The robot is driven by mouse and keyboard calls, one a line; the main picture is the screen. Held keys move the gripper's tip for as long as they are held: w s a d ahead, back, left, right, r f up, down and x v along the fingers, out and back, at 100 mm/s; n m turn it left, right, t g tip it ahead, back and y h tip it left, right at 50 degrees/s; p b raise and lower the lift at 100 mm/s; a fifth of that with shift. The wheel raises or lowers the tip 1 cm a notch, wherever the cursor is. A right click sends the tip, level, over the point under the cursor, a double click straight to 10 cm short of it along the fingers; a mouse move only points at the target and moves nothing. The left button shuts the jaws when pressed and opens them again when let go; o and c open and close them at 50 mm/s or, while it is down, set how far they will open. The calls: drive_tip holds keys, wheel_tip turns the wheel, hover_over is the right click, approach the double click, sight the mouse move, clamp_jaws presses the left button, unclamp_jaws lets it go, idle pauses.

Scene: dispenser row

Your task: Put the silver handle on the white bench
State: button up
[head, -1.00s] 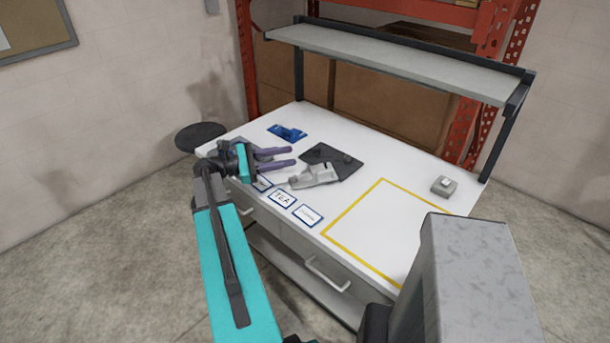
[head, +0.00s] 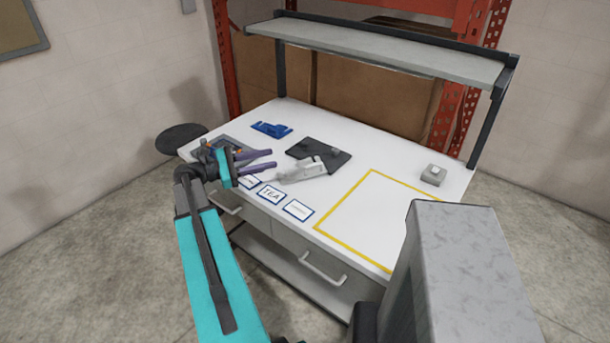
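A silver-grey handle-like piece (head: 303,171) lies on the white bench (head: 345,178), against or partly over the front edge of a dark mat; I take it to be the silver handle. Its thinner end points left. My gripper (head: 274,160) is over the left part of the bench, its two purple fingers spread apart and pointing right toward the handle. Nothing shows between the fingers. The lower finger passes close above the handle's thin end; I cannot tell whether they touch.
The dark mat (head: 330,157) holds small dark pieces. A blue item (head: 271,130) lies behind. A grey tray (head: 243,158) is partly behind my gripper. Labels, one reading TEA (head: 270,193), line the front.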

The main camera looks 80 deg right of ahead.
wheel_tip(320, 180, down, 6)
drive_tip(key=b, duration=0.5)
drive_tip(key=shift+f+b, duration=0.25)
drive_tip(key=shift+b, duration=0.1)
drive_tip(key=p, duration=0.2)
approach(306, 167)
drive_tip(key=x, duration=0.3)
drive_tip(key=shift+s+d, duration=0.2)
drive_tip(key=shift+d, duration=0.2)
drive_tip(key=shift+s+d, duration=0.3)
drive_tip(key=shift+s, duration=0.15)
drive_tip(key=shift+p+x, duration=1)
drive_tip(key=shift+x, duration=1.6)
drive_tip(key=shift+f, duration=0.15)
drive_tip(key=shift+a, duration=0.1)
clamp_jaws()
